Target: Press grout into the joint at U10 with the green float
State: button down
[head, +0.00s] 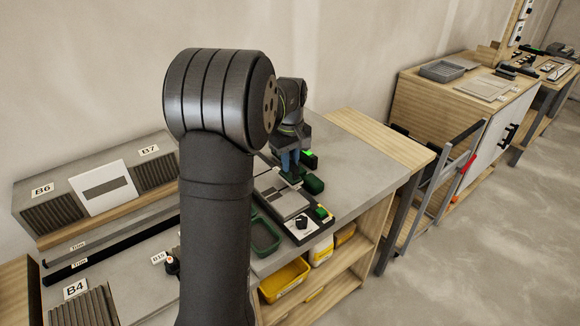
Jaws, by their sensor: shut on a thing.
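My gripper (290,162) is in the head view, pointing down over the grey bench beyond my large dark arm link. It is shut on the green float (291,178), whose dark green part shows just below the fingers. The float is over or at the back edge of a grey tile panel (283,200); I cannot tell whether it touches. The joint at U10 cannot be made out, and no U10 label is readable.
A dark green block (314,185) and a bright green-topped item (308,154) are close to the gripper. A green tray (264,237) and a black knob (302,222) are nearer. Yellow bins (284,279) sit below. Bare bench (362,155) lies right.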

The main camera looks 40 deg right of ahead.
jog(key=shift+r, duration=2.9)
jog(key=w+a+f, duration=0.2)
jog(key=w+a, duration=0.6)
jog(key=a, duration=0.2)
jog(key=w+a+f+m, duration=0.1)
jog(key=w+a+f, duration=0.2)
jog(key=a, duration=0.8)
jog(key=w+a+f+m, duration=0.1)
jog(key=w+a+f, duration=0.1)
jog(key=a, duration=0.9)
jog(key=w+a+f+m, duration=0.1)
jog(key=w+a+f, duration=0.2)
jog(key=a, duration=0.8)
jog(key=shift+w+a+f, duration=0.3)
jog(key=shift+w+f, duration=0.05)
jog(key=shift+w, duration=0.2)
